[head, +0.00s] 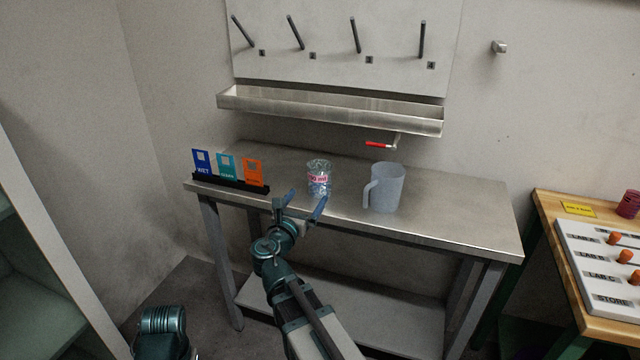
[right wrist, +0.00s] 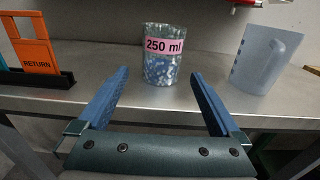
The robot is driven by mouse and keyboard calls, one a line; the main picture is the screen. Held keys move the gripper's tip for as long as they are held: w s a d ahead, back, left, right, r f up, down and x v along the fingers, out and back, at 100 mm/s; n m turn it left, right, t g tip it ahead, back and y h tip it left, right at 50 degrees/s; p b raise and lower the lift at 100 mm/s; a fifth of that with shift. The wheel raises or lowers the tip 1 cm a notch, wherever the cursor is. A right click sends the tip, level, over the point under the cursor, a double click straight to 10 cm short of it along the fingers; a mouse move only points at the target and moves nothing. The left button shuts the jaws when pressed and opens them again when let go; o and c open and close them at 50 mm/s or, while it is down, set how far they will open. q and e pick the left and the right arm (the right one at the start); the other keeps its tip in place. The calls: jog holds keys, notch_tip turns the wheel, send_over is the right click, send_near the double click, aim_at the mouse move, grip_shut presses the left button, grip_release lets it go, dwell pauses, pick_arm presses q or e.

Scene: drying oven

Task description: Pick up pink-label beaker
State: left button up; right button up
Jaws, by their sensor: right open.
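The pink-label beaker (head: 319,179) stands upright on the steel table (head: 450,215), near its front edge. In the right wrist view the beaker (right wrist: 162,55) shows a pink band reading "250 ml" and a blue-white speckled body. My right gripper (head: 305,207) is open and empty, in front of the table edge. Its two blue fingers (right wrist: 155,95) point at the beaker, which sits centred beyond the tips and apart from them. My left gripper is not seen; only a part of my left arm may show at the lower left in the head view.
A translucent jug (head: 385,188) stands right of the beaker. A card rack (head: 230,183) with blue, teal and orange cards is to the left. A trough (head: 330,108) hangs above, with a red-handled tap (head: 380,144). A wooden bench (head: 548,215) is at right.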

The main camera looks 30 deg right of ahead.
aim_at(315, 187)
jog(key=x, duration=0.5)
jog(key=x, duration=0.5)
jog(key=shift+d+f, duration=0.1)
jog(key=shift+d, duration=0.05)
jog(key=shift+c, duration=0.2)
jog(key=c, duration=1.3)
jog(key=shift+r, duration=0.35)
